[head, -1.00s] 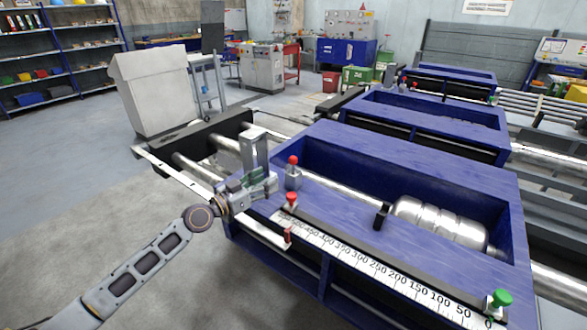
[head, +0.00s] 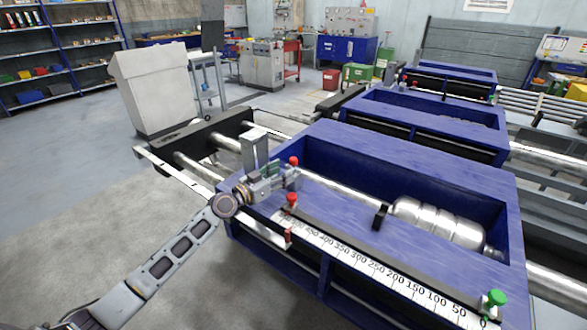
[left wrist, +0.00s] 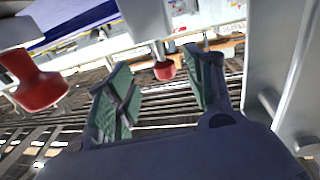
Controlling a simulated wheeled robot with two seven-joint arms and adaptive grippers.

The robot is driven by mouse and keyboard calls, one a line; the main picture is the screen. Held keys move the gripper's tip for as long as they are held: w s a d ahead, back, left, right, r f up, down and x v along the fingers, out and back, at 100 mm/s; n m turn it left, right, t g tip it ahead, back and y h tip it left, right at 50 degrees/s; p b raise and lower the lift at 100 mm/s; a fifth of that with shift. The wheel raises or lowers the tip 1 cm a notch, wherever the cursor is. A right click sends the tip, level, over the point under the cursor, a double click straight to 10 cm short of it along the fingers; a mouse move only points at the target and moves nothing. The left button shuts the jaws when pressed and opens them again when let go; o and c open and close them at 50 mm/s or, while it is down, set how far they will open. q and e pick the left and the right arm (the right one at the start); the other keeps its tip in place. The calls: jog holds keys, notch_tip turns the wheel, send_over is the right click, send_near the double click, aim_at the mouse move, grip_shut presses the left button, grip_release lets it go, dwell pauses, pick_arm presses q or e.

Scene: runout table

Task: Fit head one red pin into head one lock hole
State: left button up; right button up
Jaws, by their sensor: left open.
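A red-topped pin (head: 293,161) stands upright near the left end of the nearest blue head (head: 330,222). A second red knob (head: 291,198) sits below it by the scale's end. My left gripper (head: 289,180) is at the upper pin, just under its red top and partly covering its post. In the left wrist view its green-padded fingers (left wrist: 161,80) are apart, with a small red tip (left wrist: 164,69) showing between them; contact cannot be told. A larger red knob (left wrist: 38,86) is at the left there. I cannot make out the lock hole. My right gripper is not in view.
A black-edged scale strip (head: 385,270) runs along the head's front to a green knob (head: 496,298). A metal cylinder (head: 438,222) lies in the head's recess. More blue heads (head: 425,120) stand behind. A grey upright plate (head: 254,150) stands close behind my left gripper.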

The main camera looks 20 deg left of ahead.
aim_at(291, 165)
pick_arm(q)
jog(key=shift+w+d, duration=0.35)
jog(key=shift+w, duration=0.25)
jog(key=p+x, duration=0.1)
jog(key=x, duration=0.2)
jog(key=shift+w+a+r, duration=0.15)
jog(key=shift+w+r, duration=0.05)
jog(key=shift+w, duration=0.05)
jog(key=shift+w+d, duration=0.2)
jog(key=shift+w, duration=0.1)
jog(key=shift+w+d, duration=0.15)
jog(key=shift+w, duration=0.1)
jog(key=shift+w+d, duration=0.15)
jog(key=shift+w, duration=0.1)
jog(key=shift+f, duration=0.1)
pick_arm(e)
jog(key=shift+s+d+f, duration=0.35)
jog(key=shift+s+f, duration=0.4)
